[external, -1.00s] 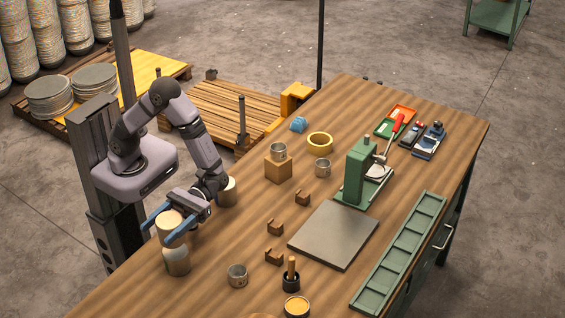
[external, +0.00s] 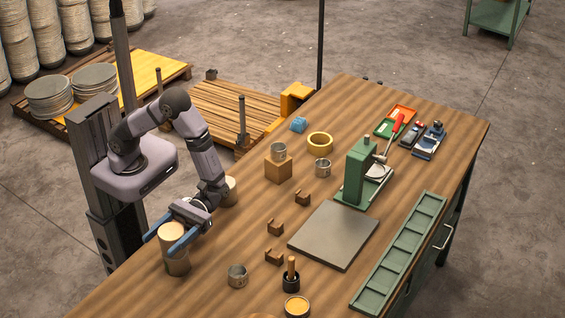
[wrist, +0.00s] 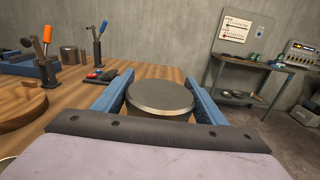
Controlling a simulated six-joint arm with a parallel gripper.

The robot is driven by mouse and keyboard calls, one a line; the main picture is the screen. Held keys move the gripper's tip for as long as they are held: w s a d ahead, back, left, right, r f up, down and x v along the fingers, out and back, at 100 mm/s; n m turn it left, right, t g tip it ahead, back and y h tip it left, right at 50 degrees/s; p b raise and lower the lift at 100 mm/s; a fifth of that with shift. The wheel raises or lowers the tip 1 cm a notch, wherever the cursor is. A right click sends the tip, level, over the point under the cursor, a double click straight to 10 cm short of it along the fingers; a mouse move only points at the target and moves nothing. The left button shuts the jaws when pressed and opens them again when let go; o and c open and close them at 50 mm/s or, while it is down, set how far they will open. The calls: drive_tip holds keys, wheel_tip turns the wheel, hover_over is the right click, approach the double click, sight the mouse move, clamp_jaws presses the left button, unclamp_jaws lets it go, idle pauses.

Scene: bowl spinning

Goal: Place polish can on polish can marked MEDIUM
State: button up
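My gripper (external: 160,246) has its blue fingers on either side of a polish can (external: 172,231) with a pale, flat lid, and looks shut on it. The lid also shows between the fingers in the wrist view (wrist: 161,95). Directly below it, a second polish can (external: 177,267) stands upright on the bench. The upper can looks level and in line with the lower one; whether they touch is hard to tell. Another similar can (external: 231,186) stands behind my wrist, partly hidden. No can's marking is readable, so I cannot tell which says MEDIUM.
A metal cup (external: 237,275), a dark pot with a wooden handle (external: 291,281) and an open yellow tin (external: 296,306) stand to the right. Small brown blocks (external: 275,227), a grey plate (external: 333,235) and a green press (external: 360,172) lie further right. Bare wood surrounds the cans.

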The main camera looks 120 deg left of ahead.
sight(180, 225)
drive_tip(key=shift+o, duration=1.1)
drive_tip(key=shift+r, duration=0.2)
drive_tip(key=a+b, duration=0.3)
drive_tip(key=a, duration=0.7)
drive_tip(key=shift+a+f+b, duration=0.1)
drive_tip(key=shift+a+b, duration=0.15)
drive_tip(key=shift+b, duration=0.05)
drive_tip(key=shift+a, duration=0.8)
